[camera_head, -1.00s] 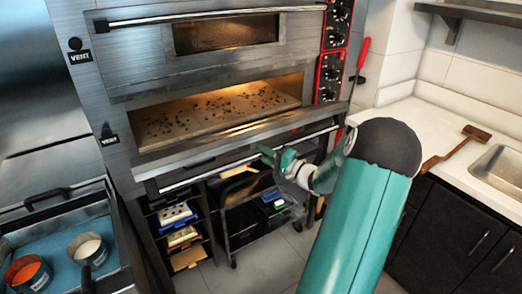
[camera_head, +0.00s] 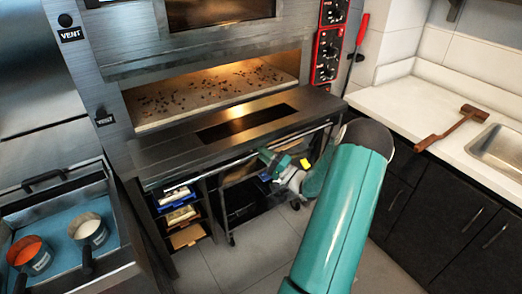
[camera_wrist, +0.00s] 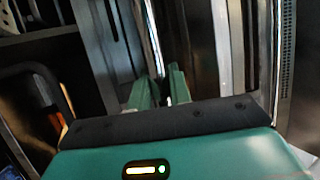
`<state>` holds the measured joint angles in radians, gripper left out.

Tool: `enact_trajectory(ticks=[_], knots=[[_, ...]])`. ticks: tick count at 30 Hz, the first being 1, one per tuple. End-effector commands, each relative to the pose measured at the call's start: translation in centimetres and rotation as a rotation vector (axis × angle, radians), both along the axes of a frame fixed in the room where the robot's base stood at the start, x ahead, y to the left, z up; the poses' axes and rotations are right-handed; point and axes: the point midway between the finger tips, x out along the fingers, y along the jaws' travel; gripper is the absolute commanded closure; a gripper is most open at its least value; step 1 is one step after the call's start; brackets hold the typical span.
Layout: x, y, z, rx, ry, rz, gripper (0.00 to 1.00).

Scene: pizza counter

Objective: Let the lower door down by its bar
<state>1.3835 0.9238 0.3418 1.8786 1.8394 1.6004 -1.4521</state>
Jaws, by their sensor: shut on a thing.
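The lower oven door (camera_head: 165,155) is folded down in front of the lit lower chamber (camera_head: 215,90), close to level. Its inner face and dark window (camera_head: 247,123) show. Its bar (camera_head: 205,174) runs along the front edge. In the wrist view, the teal fingers (camera_wrist: 160,92) close about the bright bar (camera_wrist: 154,40), which runs upright in that picture. The exact contact is dark and small.
The upper oven door (camera_head: 225,12) is shut. Below the lower door stand a tray rack (camera_head: 182,215) and a wheeled cart. A counter (camera_head: 405,105) with a wooden tool (camera_head: 452,128) and sink is at right. Sauce pots (camera_head: 90,230) stand at left. Floor is clear in front.

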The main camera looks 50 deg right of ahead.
Motion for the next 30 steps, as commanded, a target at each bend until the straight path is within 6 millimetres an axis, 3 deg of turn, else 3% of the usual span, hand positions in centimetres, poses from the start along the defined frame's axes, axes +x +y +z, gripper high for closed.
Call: enact_trajectory(ticks=[8,9,12,23,30], knots=[[0.0,0.0,-0.1,0.001,0.003,0.001,1.0],[0.0,0.0,-0.1,0.001,0.003,0.001,0.72],[0.0,0.0,-0.1,0.001,0.002,0.001,0.59],[-0.5,-0.1,-0.3,0.001,0.002,-0.001,0.59],[-4.3,-0.7,-1.9,0.003,0.004,-0.004,0.59]])
